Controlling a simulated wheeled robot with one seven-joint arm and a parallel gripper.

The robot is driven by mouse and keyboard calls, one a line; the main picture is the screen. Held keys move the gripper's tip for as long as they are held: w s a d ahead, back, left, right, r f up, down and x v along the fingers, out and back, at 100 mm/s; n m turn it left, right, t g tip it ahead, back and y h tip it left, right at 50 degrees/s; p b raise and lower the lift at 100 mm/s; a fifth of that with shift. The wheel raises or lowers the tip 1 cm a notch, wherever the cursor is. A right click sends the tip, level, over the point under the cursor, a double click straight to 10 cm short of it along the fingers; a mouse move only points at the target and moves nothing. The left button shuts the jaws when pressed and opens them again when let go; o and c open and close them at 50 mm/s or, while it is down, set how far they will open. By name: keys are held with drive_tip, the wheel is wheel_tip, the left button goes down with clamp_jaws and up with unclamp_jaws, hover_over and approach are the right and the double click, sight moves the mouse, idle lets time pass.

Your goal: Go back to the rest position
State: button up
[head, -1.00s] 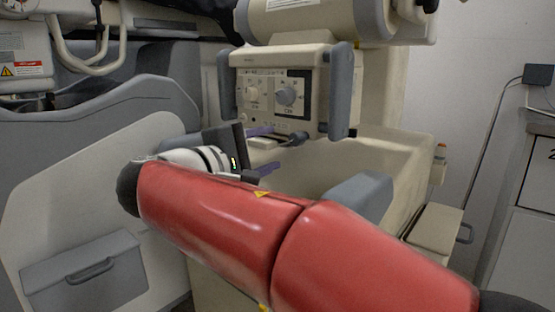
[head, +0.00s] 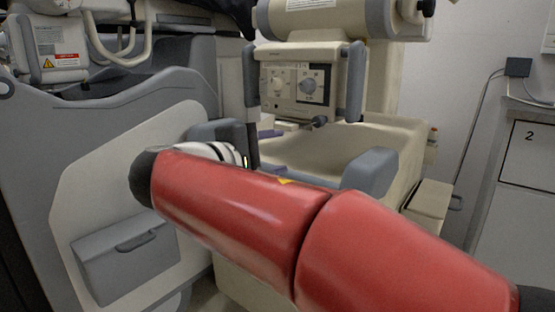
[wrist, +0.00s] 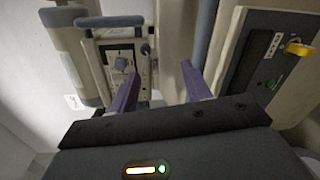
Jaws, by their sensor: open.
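My gripper (wrist: 160,88) shows in the wrist view with its two purple fingers spread apart and nothing between them. In the head view, my red arm crosses the lower middle and hides most of the gripper. Only bits of the purple fingers (head: 270,134) show past the white wrist, in front of the cream cart. The fingers point toward the cart's control panel (head: 299,85), which also shows in the wrist view (wrist: 121,62). I cannot tell the exact gap between them.
A cream cart with a recessed tray (head: 395,140) stands ahead. A large grey and cream unit (head: 100,165) with a drawer (head: 125,255) is at the left. A grey cabinet (head: 528,200) is at the right. A cream box (head: 428,203) sits low beside the cart.

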drive_tip(key=s+d+f+m+g+y+p, duration=0.25)
drive_tip(key=s+d+f, duration=0.2)
drive_tip(key=d, duration=0.35)
drive_tip(key=s+d+f+m+g+y+p, duration=0.25)
drive_tip(key=s+d+f+g, duration=0.2)
drive_tip(key=d, duration=0.35)
drive_tip(key=s+f+m+y+p, duration=0.5)
drive_tip(key=s+f+m, duration=0.1)
drive_tip(key=s, duration=0.5)
drive_tip(key=shift+s+d+f+m+y, duration=0.2)
drive_tip(key=shift+s+f+m+y, duration=0.15)
drive_tip(key=shift+m, duration=0.55)
